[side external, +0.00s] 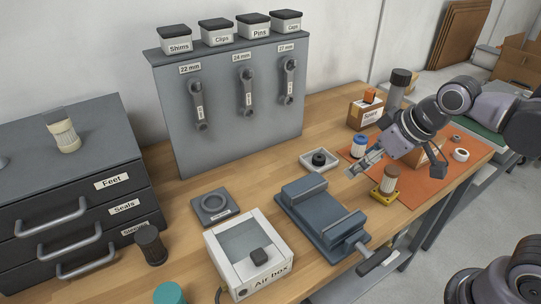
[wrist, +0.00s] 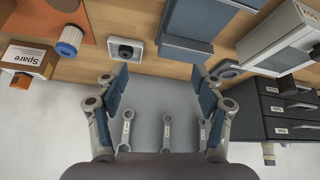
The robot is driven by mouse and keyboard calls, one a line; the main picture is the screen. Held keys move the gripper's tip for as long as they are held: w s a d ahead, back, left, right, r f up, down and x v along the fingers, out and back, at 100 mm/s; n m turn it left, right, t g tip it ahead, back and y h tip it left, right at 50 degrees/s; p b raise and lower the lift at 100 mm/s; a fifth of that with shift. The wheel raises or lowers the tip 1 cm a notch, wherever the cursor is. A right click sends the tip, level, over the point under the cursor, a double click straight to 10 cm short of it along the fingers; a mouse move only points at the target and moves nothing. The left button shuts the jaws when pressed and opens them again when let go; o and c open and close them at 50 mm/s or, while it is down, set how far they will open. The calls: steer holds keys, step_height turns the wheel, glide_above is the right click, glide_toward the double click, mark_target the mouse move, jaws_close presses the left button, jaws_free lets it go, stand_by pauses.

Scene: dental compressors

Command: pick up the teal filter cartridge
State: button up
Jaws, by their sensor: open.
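A teal round-topped object (side external: 169,293), the only teal one I see, stands at the bottom edge of the side view, left of the Air box. It is cut off by the frame, so its lower part is hidden. I do not see it in the wrist view. My gripper (side external: 364,163) is over the right part of the bench, beside the blue-capped cartridge and far from the teal object. In the wrist view my gripper (wrist: 158,76) has its fingers wide apart with nothing between them.
The Air box (side external: 247,258) and the vise (side external: 322,218) lie between my gripper and the teal object. A brown-topped cartridge (side external: 390,180) sits on a yellow base near my gripper. A dark cartridge (side external: 150,245) stands by the drawers (side external: 85,208). A tall wrench panel (side external: 225,110) stands behind.

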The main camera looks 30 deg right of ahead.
steer(key=w+a+r+n+g, duration=0.1)
steer(key=w+a+r+n, duration=0.15)
steer(key=a, duration=0.35)
steer(key=w+a+r+n+g, duration=0.1)
steer(key=w+a+n, duration=0.2)
steer(key=a, duration=0.3)
steer(key=n+g, duration=0.4)
steer(key=n, duration=0.8)
glide_above(167, 295)
steer(key=shift+h, duration=0.4)
steer(key=f, duration=0.5)
steer(key=shift+w, duration=0.2)
steer(key=shift+s+a+f, duration=0.15)
steer(key=shift+f, duration=0.45)
step_height(167, 295, down, 10)
steer(key=shift+r, duration=0.1)
steer(key=shift+c, duration=0.3)
